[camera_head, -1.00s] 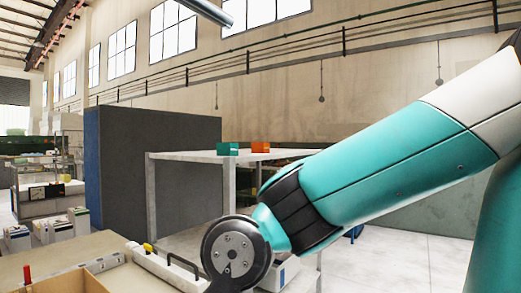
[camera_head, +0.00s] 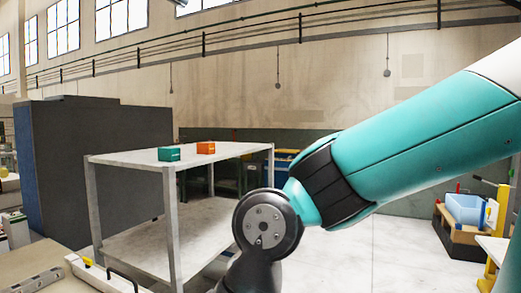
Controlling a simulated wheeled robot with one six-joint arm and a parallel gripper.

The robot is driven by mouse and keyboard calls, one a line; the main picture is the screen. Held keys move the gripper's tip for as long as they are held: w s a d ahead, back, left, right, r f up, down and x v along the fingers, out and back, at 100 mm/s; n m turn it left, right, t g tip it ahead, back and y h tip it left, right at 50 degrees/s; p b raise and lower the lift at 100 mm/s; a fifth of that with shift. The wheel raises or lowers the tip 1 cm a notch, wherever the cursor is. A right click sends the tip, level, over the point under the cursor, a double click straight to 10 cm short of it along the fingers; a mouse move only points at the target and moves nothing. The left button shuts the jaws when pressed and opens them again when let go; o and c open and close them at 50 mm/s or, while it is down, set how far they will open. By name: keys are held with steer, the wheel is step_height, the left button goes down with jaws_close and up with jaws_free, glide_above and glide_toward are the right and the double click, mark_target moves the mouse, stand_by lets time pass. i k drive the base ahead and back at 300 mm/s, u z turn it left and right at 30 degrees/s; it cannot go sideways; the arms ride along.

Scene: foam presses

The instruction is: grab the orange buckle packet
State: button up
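A small orange packet (camera_head: 206,148) lies on the white top of a tall table (camera_head: 128,158), towards its back edge. A teal packet (camera_head: 169,154) of similar size lies in front of it and to its left, with a small gap between them. My arm reaches in from the right, with its dark wrist joint at the lower middle, right of the table. My gripper is below the picture or hidden and cannot be seen.
The table has white legs and a lower shelf (camera_head: 130,233). A large dark grey cabinet (camera_head: 100,165) stands behind it at left. Open floor (camera_head: 370,245) lies between.

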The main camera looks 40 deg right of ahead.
mark_target(204, 148)
steer(key=z, duration=0.75)
steer(key=k, duration=1.05)
steer(key=z, duration=1.15)
steer(key=i, duration=2.75)
steer(key=u, duration=0.85)
steer(key=i, duration=0.85)
steer(key=u, duration=0.85)
